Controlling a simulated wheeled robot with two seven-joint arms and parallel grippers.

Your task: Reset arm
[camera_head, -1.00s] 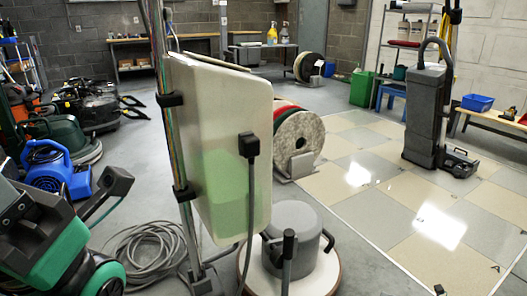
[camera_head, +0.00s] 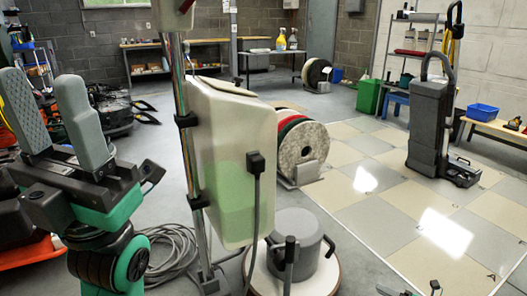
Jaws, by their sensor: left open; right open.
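My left gripper (camera_head: 42,82) is at the left of the head view. Its two grey fingers point up and stand apart, with nothing between them. Its black and green wrist (camera_head: 110,220) is below. The gripper is left of the floor machine and touches nothing that I can see.
A floor machine (camera_head: 291,234) with a pale tank (camera_head: 235,150) on a metal pole stands centrally. Behind it, round pads (camera_head: 302,150) stand on a rack. A grey upright vacuum (camera_head: 428,125) stands on the tiles. A grey hose (camera_head: 172,250) lies coiled near my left wrist.

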